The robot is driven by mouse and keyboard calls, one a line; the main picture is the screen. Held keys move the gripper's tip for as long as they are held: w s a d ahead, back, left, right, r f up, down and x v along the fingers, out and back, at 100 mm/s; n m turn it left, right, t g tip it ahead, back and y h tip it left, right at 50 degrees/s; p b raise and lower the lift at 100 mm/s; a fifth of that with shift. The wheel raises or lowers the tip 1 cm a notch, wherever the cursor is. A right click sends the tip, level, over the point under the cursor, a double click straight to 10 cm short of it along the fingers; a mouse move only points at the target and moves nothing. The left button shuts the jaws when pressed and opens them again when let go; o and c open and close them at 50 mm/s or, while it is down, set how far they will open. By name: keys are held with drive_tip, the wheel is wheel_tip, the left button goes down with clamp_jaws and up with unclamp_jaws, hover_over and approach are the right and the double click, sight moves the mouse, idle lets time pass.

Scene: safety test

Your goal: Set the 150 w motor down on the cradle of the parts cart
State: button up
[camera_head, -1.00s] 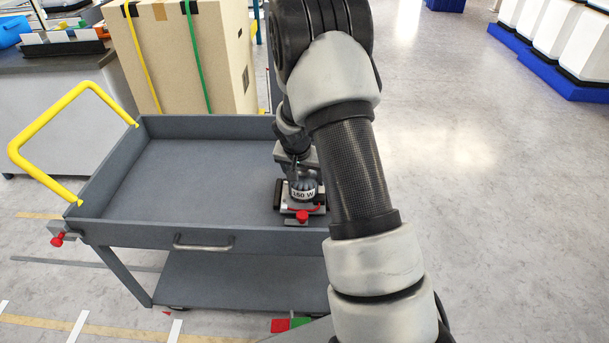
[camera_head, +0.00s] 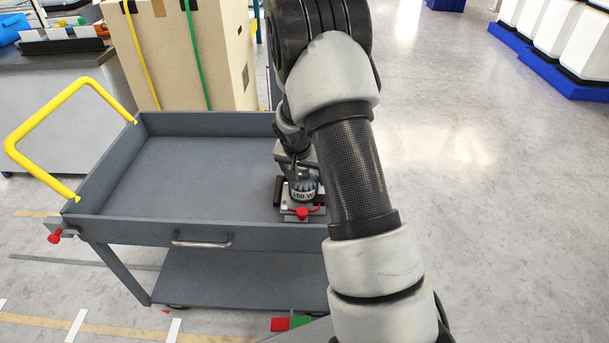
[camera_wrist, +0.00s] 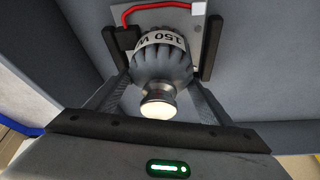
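The 150 W motor (camera_head: 304,188) is a grey ribbed cylinder with a white label band. In the wrist view the motor (camera_wrist: 162,65) lies between my fingertips, its bright round shaft end toward the camera. My gripper (camera_wrist: 160,85) appears shut on its sides. In the head view my gripper (camera_head: 300,172) is above the motor, partly hidden by my arm.
The grey parts cart (camera_head: 140,225) has raised tray walls and a yellow handle (camera_head: 35,125) at left. Its tray is clear left of the cradle. A large strapped cardboard box (camera_head: 180,60) stands behind it. Open floor lies to the right.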

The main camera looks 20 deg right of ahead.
drive_tip(key=shift+o, duration=1.4)
drive_tip(key=shift+s+f, duration=0.2)
drive_tip(key=w+d+r+p+v, duration=0.1)
drive_tip(key=p+v, duration=0.7)
drive_tip(key=v, duration=1.6)
drive_tip(key=shift+w+d+r, duration=0.2)
drive_tip(key=shift+w+d, duration=0.15)
drive_tip(key=shift+w, duration=0.45)
